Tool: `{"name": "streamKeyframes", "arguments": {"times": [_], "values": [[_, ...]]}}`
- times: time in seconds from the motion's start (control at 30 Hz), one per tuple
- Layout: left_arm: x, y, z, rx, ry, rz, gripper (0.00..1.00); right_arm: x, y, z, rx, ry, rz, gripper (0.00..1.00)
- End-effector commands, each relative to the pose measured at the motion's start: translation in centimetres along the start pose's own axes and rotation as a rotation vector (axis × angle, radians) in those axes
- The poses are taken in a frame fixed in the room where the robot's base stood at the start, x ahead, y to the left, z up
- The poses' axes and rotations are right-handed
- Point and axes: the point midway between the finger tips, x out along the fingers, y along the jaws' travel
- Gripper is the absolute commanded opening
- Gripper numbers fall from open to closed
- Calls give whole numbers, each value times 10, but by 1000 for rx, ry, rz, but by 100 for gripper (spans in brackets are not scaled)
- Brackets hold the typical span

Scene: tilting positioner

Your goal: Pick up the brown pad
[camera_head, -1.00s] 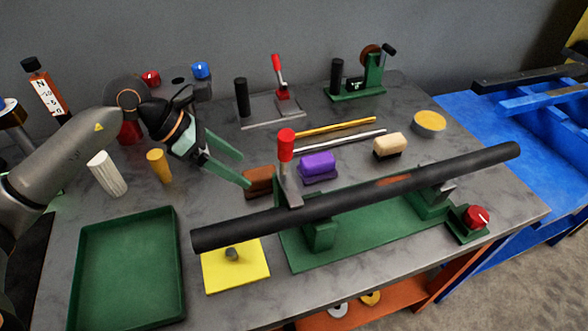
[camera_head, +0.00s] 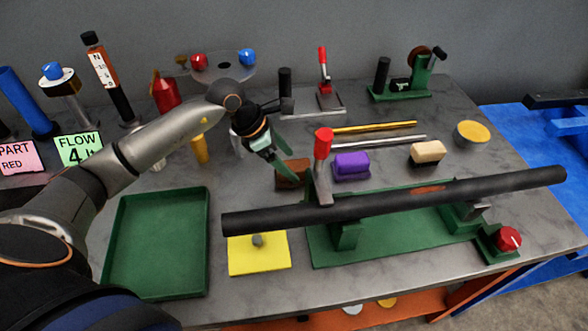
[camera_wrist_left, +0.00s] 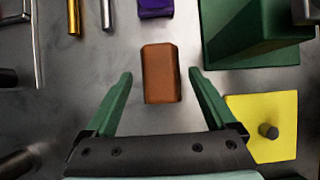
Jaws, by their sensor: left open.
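The brown pad (camera_head: 291,172) lies on the grey bench, left of the purple pad, and is partly covered by my left gripper in the head view. In the left wrist view the brown pad (camera_wrist_left: 161,73) is fully visible, centred ahead of the fingers. My left gripper (camera_head: 291,166) is open, its green fingers pointing down toward the pad. In the wrist view the fingertips (camera_wrist_left: 161,74) are spread wide on either side of the pad's near end, with clear gaps. Nothing is held. My right gripper is not in view.
The purple pad (camera_head: 351,166) and cream pad (camera_head: 427,153) lie further right. A yellow plate (camera_head: 258,262) and empty green tray (camera_head: 155,290) are nearer.

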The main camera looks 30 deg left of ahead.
Motion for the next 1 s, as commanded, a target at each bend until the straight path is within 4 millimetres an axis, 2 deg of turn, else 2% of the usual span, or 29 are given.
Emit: {"name": "streamKeyframes", "arguments": {"times": [0.1, 0.2, 0.47, 1.0], "values": [[17, -1, 2, -1, -1, -3, 90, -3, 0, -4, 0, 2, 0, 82], [26, -1, 1, -1, 0, -1, 90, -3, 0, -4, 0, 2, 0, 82], [28, 0, 1, 1, 0, 0, 90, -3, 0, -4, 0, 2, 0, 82], [28, 0, 1, 1, 0, 0, 29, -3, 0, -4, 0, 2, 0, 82]]}}
